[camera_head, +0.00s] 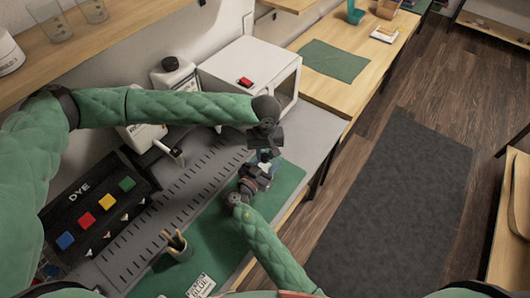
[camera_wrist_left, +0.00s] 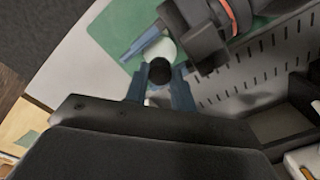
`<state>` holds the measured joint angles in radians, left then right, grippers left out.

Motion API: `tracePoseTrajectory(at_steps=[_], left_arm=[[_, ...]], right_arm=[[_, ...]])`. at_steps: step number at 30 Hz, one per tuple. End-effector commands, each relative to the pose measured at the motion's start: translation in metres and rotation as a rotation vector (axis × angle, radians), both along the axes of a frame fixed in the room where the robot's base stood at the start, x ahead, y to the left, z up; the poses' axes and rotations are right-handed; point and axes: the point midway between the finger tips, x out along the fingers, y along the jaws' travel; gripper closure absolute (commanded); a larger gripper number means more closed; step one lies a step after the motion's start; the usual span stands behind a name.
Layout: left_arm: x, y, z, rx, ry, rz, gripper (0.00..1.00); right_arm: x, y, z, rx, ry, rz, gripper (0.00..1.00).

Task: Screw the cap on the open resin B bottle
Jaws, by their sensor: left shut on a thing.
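My left gripper (camera_head: 264,155) reaches in over the far end of the green mat, pointing down. In the left wrist view its blue fingers (camera_wrist_left: 160,84) are shut on a small round black thing, which looks like the cap (camera_wrist_left: 158,70). A white round thing (camera_wrist_left: 161,47), perhaps the open resin B bottle, shows just beyond the cap; whether they touch is unclear. My right gripper (camera_head: 258,177) is close to the left one, and one blue finger (camera_wrist_left: 145,40) lies beside the white thing. Its other finger is hidden, so its grip is unclear.
A black DYE panel (camera_head: 97,205), a slotted grey strip (camera_head: 150,235) and a cup of sticks (camera_head: 177,247) lie nearer. The green mat (camera_head: 225,245) is partly clear.

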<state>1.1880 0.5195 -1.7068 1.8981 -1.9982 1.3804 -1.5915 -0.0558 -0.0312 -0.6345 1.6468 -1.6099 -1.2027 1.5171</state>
Motion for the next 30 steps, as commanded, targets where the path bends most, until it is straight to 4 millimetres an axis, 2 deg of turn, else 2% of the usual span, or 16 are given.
tracePoseTrajectory(at_steps=[10,11,14,23,30], left_arm=[[0.000,0.000,0.000,0.001,-0.001,-0.021,0.95],[0.000,0.000,0.000,0.001,-0.001,-0.021,0.71],[0.000,0.000,0.000,0.001,-0.001,-0.020,0.53],[0.000,0.000,0.001,0.001,-0.001,-0.020,0.53],[0.001,0.000,0.021,0.000,-0.003,-0.020,0.53]], right_arm=[[0.000,0.000,0.000,0.001,0.001,0.000,1.00],[0.000,0.000,0.000,0.001,0.001,0.000,1.00],[0.000,0.000,0.000,0.001,0.001,0.000,1.00],[0.000,0.000,0.000,0.000,0.000,0.000,1.00],[0.000,0.000,0.000,0.000,0.000,0.000,1.00]])
